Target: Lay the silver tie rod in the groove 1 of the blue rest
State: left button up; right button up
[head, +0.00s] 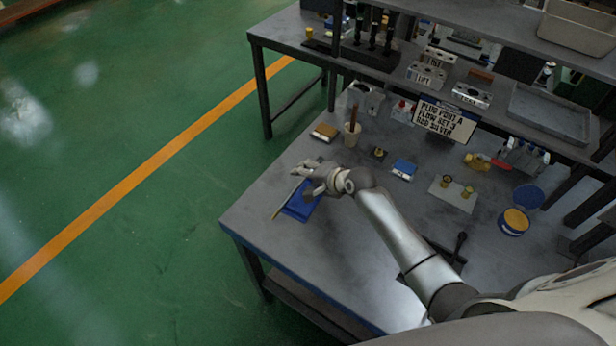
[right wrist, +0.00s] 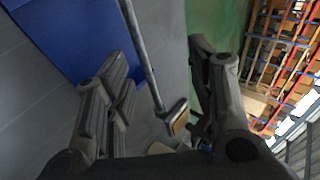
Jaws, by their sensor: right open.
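The blue rest (head: 302,207) lies on the near left part of the table, partly hidden under my right gripper. In the right wrist view it fills the upper left (right wrist: 75,38). A thin rod (head: 282,208) runs along its left side and looks tan in the head view. In the right wrist view the rod is grey (right wrist: 143,55), with a square, tan-faced end, and passes between the spread fingers. I cannot tell whether it touches the rest or sits in a groove. My right gripper (head: 305,176) is open above the rest and rod. My left gripper is not in view.
A cup holding a brown stick (head: 352,135), a brush-like block (head: 324,131) and a small blue item (head: 404,169) stand beyond the gripper. A sign (head: 445,120) stands at the back. The table's front left corner is clear.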

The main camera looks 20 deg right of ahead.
jog(key=v, duration=1.2)
jog(key=shift+f, duration=0.1)
dwell(0.4)
